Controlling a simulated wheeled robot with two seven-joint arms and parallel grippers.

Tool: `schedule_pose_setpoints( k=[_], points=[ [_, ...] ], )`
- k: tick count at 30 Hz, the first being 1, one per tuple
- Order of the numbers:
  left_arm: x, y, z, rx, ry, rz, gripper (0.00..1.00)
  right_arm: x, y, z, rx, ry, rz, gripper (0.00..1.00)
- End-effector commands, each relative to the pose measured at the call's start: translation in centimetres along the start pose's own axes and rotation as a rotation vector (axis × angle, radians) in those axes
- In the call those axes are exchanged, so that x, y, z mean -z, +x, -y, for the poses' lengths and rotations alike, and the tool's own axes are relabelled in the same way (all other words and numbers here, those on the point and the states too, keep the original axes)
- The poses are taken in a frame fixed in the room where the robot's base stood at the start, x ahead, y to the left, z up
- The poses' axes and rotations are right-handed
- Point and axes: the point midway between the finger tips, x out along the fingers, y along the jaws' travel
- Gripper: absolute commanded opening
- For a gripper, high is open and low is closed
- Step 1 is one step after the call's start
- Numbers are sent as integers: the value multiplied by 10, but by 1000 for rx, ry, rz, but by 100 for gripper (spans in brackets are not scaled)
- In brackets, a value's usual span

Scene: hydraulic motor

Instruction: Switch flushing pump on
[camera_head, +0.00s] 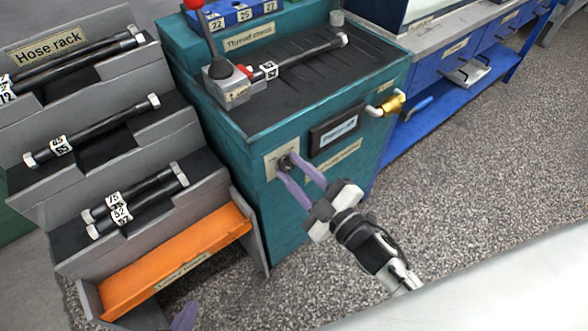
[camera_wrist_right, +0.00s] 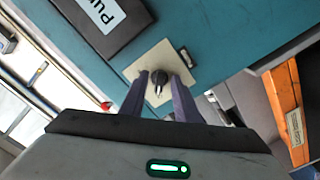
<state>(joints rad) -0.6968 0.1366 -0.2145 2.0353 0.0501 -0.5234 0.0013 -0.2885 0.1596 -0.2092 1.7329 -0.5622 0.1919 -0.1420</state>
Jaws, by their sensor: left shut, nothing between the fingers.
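The switch (camera_head: 287,162) is a dark round knob on a pale square plate on the front of the teal cabinet. It also shows in the right wrist view, where the knob (camera_wrist_right: 158,82) has a light mark pointing down in the picture. My right gripper (camera_head: 302,166) is at the switch. Its purple fingers (camera_wrist_right: 159,88) stand apart, one on each side of the knob, with a small gap visible; contact is not clear. Of my left gripper (camera_head: 185,316) only a purple fingertip shows at the bottom edge of the head view; it is shut and empty.
A dark sign (camera_head: 337,129) sits beside the switch plate. A brass-coloured fitting (camera_head: 391,105) sticks out from the cabinet front. The hose rack (camera_head: 200,130) with several hoses and an orange tray (camera_head: 175,258) stands left. A red-knobbed lever (camera_head: 203,40) rises on the cabinet top. Floor at right is clear.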

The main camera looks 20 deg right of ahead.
Motion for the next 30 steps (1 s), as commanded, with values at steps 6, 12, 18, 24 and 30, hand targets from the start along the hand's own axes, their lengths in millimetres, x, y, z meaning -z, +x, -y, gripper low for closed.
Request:
schedule_pose_setpoints(
  k=[6, 12, 18, 24, 30],
  points=[
    [0, 0, 0, 0, 0, 0, 0, 0, 1, 0, 0, 1, 0, 29],
    [0, 0, 0, 0, 1, 1, 0, 0, 1, 0, 0, 1, 0, 0],
    [0, -1, 0, 1, 1, 1, 0, 0, 1, 0, 0, 12, 0, 0],
    [4, -5, 0, 2, 2, 3, 0, 2, 1, -2, -1, 76, 0, 0],
    [9, -12, 0, 5, 6, 10, 0, 2, 1, -2, 0, 211, 1, 0]
  ],
)
